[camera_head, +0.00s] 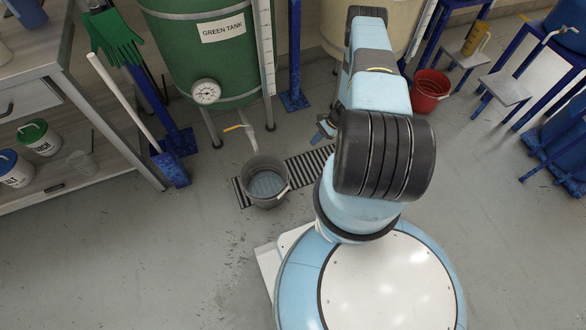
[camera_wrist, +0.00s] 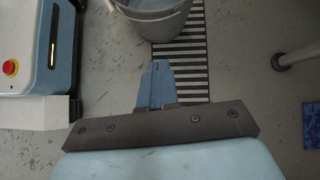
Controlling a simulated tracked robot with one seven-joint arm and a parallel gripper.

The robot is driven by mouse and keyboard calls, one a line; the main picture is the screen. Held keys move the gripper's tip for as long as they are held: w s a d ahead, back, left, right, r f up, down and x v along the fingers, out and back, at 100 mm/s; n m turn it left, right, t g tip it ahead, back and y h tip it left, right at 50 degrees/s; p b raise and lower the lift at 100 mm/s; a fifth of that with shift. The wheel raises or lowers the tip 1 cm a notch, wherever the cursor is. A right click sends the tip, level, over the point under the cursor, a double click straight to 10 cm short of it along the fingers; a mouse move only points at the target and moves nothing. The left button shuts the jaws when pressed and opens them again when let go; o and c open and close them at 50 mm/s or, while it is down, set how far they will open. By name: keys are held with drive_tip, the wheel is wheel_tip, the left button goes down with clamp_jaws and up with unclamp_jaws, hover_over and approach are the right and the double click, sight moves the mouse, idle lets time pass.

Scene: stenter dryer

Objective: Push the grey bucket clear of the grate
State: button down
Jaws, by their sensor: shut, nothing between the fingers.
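The grey bucket (camera_head: 264,190) stands upright on the left end of the dark slotted floor grate (camera_head: 312,160), below the green tank's outlet. It looks to hold some liquid. In the wrist view the bucket (camera_wrist: 150,22) is at the top centre, partly cut off, with the grate (camera_wrist: 187,68) running beside and under it. My gripper (camera_head: 325,127) is low to the right of the bucket, partly hidden by my arm. In the wrist view its blue fingers (camera_wrist: 157,66) are together and empty, pointing at the bucket with a small gap between in the picture.
The green tank (camera_head: 205,60) with its legs stands behind the bucket. A red bucket (camera_head: 430,90) stands at right. Floor in front and left of the grey bucket is clear; my base is at front right.

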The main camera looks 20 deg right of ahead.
drive_tip(key=s+x, duration=0.2)
drive_tip(key=x, duration=1.5)
drive_tip(key=shift+s+a+r+m, duration=0.15)
drive_tip(key=shift+s+r+m, duration=0.2)
drive_tip(key=shift+m, duration=0.05)
